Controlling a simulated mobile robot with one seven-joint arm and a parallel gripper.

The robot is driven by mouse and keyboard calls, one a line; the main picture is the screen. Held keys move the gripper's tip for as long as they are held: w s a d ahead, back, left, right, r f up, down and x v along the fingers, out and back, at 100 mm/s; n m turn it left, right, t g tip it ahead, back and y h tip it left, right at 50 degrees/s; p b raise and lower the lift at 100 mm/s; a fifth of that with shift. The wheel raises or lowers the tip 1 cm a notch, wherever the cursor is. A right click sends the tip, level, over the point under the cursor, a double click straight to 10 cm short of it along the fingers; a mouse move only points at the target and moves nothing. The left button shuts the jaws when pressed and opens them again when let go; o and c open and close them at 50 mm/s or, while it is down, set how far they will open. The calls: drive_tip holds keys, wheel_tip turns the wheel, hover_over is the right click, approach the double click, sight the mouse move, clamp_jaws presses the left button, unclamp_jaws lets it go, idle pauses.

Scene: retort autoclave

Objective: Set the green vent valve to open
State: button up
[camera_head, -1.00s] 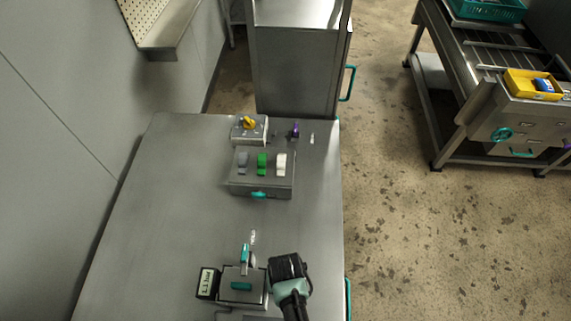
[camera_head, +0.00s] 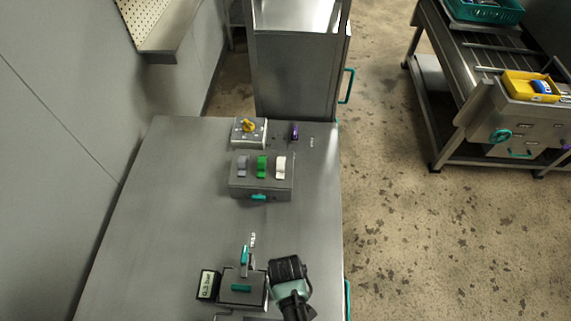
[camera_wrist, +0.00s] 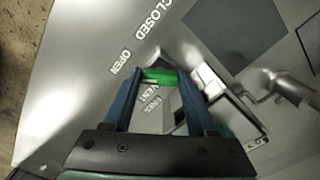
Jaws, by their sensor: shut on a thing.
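The green vent valve's handle (camera_wrist: 160,75) is between the two blue fingers of my gripper (camera_wrist: 158,82) in the wrist view, and my gripper is shut on it. The printed word OPEN (camera_wrist: 120,61) is just beyond the left finger, close to the handle's left end. The word CLOSED (camera_wrist: 152,20) is farther off, at the top. The word VENT (camera_wrist: 151,97) shows between the fingers, partly covered. In the head view my gripper (camera_head: 287,268) is at the bottom, right of the grey device; I cannot make out the valve handle there.
A gauge display (camera_head: 207,285) reads about 0.3 bar beside the grey box with a teal handle (camera_head: 241,287). A teal lever (camera_head: 245,256) stands behind it. The table's left side is clear.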

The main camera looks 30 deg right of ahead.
drive_tip(key=o, duration=1.4)
drive_tip(key=shift+c, duration=0.2)
wheel_tip(320, 180, up, 13)
